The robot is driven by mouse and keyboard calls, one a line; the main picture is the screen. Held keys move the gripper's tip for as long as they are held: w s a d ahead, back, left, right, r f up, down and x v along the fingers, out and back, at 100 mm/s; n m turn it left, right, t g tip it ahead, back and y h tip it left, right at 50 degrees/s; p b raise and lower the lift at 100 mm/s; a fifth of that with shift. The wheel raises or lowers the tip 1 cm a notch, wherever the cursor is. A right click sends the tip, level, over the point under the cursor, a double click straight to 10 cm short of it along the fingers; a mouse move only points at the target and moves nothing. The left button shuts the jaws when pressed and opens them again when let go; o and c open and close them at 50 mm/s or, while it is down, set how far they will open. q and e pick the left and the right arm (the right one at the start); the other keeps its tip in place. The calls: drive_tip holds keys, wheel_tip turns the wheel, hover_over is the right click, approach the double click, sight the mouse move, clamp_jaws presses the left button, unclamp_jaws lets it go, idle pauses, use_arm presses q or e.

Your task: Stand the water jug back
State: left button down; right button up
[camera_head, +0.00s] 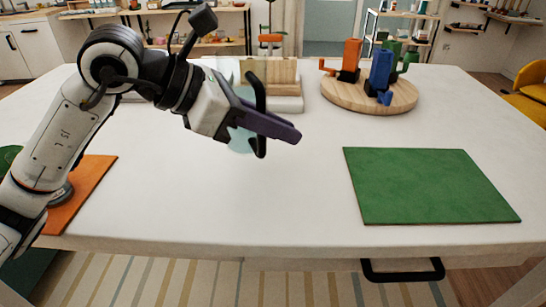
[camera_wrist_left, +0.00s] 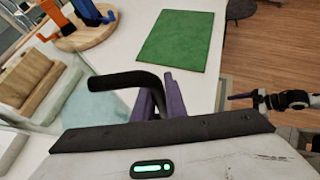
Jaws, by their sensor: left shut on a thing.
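The water jug (camera_head: 240,138) is see-through pale blue with a black handle (camera_head: 259,92). It is over the middle of the white table, partly hidden behind my left gripper (camera_head: 278,128). The purple fingers are shut on the handle, which looks roughly upright in the head view. I cannot tell whether the jug's base touches the table. In the left wrist view, the jug's pale body (camera_wrist_left: 92,106) and black handle (camera_wrist_left: 125,80) show by the fingers. My right gripper (camera_wrist_left: 240,97) shows small at the right of the left wrist view; its jaws are unclear.
A green mat (camera_head: 430,186) lies bare on the table (camera_head: 300,200) at right. A round wooden board (camera_head: 345,97) with orange, blue and green items and a wooden rack (camera_head: 270,72) stand behind.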

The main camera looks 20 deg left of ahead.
use_arm(q)
drive_tip(key=shift+f, duration=2.9)
drive_tip(key=shift+f+b, duration=0.1)
drive_tip(key=shift+b, duration=0.3)
drive_tip(key=c, duration=1.8)
unclamp_jaws()
drive_tip(key=shift+f, duration=0.15)
